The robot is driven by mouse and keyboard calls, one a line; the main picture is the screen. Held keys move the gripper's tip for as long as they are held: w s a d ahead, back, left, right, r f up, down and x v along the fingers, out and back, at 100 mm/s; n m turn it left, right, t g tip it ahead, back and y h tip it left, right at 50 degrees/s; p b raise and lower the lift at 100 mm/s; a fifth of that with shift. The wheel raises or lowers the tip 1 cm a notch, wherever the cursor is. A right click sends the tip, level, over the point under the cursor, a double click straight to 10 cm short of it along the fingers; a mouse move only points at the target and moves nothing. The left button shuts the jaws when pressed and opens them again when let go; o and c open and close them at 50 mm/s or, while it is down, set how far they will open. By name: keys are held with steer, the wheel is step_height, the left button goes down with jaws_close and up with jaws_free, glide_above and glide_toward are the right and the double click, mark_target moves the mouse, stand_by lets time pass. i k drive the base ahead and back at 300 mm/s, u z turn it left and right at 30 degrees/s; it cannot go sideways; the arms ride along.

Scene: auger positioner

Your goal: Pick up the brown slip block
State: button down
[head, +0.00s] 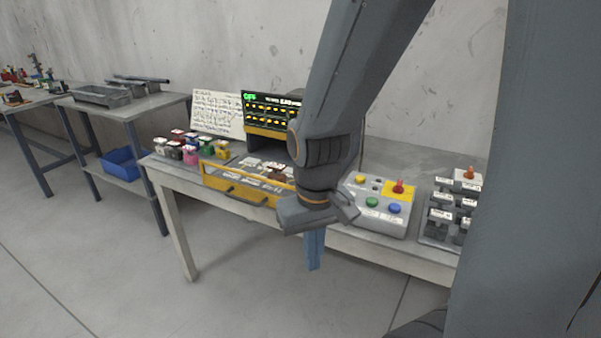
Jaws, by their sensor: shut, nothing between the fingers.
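My gripper (314,258) points downward in front of the table's front edge. Its blue fingers are together with nothing between them. An open yellow drawer tray (228,188) lies left of and behind my gripper, and small pale pieces sit in it. A brownish patch (279,169) shows among these pieces; it may be the brown slip block, but it is too small to be sure. My arm hides part of the drawer's right side.
Several coloured blocks with white tops (191,153) stand left of the drawer. A lit display (271,115) and a written board (217,113) stand behind. A button box (378,207) and a rack (450,212) are to the right. The floor in front is clear.

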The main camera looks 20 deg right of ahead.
mark_target(275, 175)
steer(key=z, duration=0.1)
steer(key=i, duration=0.5)
steer(key=z, duration=1.05)
steer(key=k, duration=0.8)
steer(key=u, duration=0.75)
steer(key=i, duration=1)
